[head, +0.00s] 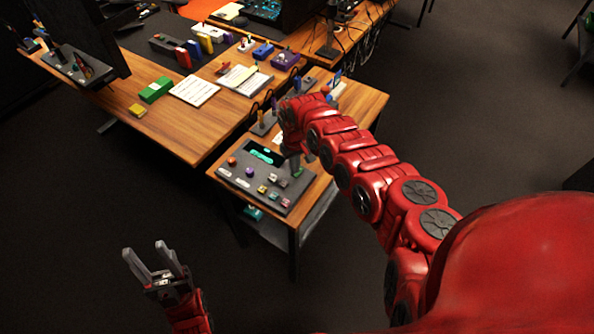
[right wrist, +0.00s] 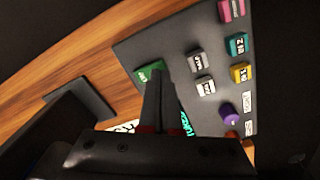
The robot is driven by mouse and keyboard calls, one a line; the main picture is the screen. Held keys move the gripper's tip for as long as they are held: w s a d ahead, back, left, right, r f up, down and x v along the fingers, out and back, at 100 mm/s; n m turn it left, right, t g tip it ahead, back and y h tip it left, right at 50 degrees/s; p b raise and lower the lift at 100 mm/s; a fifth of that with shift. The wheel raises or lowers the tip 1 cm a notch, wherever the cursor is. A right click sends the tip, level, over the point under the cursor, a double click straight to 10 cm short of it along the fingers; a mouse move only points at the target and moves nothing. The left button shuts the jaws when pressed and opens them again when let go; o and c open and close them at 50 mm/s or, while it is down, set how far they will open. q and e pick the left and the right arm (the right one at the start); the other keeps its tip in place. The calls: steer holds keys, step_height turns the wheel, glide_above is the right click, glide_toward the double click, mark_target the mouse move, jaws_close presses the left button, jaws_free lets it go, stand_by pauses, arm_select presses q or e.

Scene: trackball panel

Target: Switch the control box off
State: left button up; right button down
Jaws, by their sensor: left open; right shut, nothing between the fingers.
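In the right wrist view the panel (right wrist: 185,30) shows a green labelled button (right wrist: 150,70) near one edge. My right gripper (head: 293,166) is shut and empty over the right side of the panel. In the right wrist view its fingertips (right wrist: 154,74) are at the green button and partly cover it; I cannot tell whether they touch. My left gripper (head: 152,250) is open and empty, low at the left, away from the table.
A larger desk (head: 185,135) stands behind, with papers (head: 195,90), a green block (head: 155,90) and several coloured boxes. A small grey stand (head: 264,123) is just behind the panel. Dark open floor (head: 110,215) lies in front and left.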

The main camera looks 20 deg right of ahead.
steer(key=shift+s+f+b, duration=0.1)
steer(key=shift+f+b, duration=0.45)
steer(key=shift+f, duration=0.1)
stand_by(0.3)
steer(key=shift+r+p, duration=0.9)
steer(key=shift+p, duration=0.15)
step_height(320, 180, up, 5)
steer(key=p, duration=0.5)
steer(key=shift+r, duration=0.15)
